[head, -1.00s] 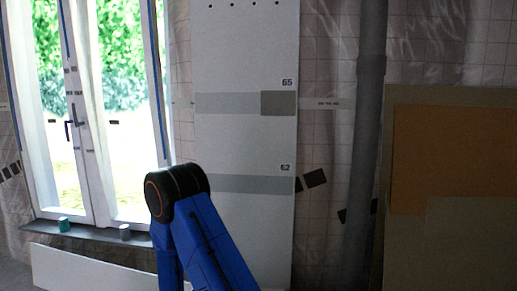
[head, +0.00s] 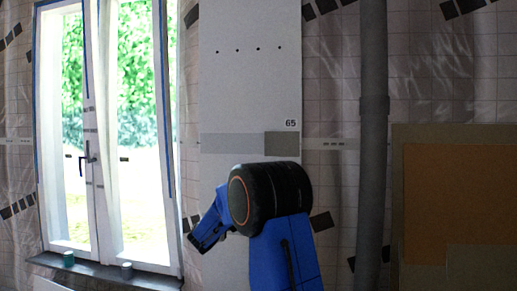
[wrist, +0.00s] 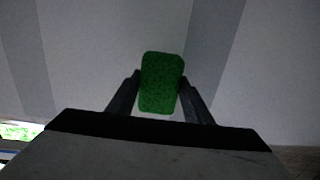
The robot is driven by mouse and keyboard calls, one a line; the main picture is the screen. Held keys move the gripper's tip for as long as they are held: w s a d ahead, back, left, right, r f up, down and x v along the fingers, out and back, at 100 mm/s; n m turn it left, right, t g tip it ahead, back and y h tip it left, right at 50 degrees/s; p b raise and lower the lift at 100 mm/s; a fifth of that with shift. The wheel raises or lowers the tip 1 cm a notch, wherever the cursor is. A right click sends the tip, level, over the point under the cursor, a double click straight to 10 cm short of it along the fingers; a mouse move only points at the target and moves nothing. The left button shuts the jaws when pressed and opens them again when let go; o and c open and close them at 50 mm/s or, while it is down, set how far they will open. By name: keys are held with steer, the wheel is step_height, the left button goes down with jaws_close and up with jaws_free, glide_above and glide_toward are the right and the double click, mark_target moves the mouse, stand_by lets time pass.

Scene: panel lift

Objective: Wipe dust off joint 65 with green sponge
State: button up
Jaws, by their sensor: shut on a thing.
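Joint 65 is a grey band (head: 232,144) across the tall white panel, under the label "65" (head: 290,123). A darker grey-brown dust patch (head: 282,143) covers its right end. My gripper (wrist: 160,85) is shut on the green sponge (wrist: 161,83), with one dark finger on each side, in the wrist view. The sponge is in front of the pale panel (wrist: 120,40), between two darker grey bands; I cannot tell which band is which or whether it touches. In the head view my blue and black arm stands below joint 65, and gripper and sponge do not show.
A grey vertical pipe (head: 373,150) runs right of the panel. Brown boards (head: 455,200) lean at the far right. Plastic sheeting covers the wall behind.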

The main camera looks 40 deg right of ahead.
steer(key=s+d+r, duration=0.3)
steer(key=s+r, duration=0.1)
steer(key=r, duration=0.6)
steer(key=s+d+r, duration=0.2)
steer(key=s+r, duration=0.1)
steer(key=r, duration=0.7)
steer(key=s+d+r, duration=0.3)
steer(key=s+r, duration=0.1)
steer(key=r, duration=0.7)
steer(key=shift+t+y, duration=0.3)
steer(key=shift+t, duration=0.1)
steer(key=shift+f+x, duration=0.15)
steer(key=shift+x, duration=1.2)
steer(key=shift+f+x, duration=0.1)
steer(key=shift+x, duration=1.25)
steer(key=o, duration=0.5)
steer(key=shift+w+d, duration=0.15)
steer(key=shift+w, duration=0.15)
steer(key=c, duration=0.5)
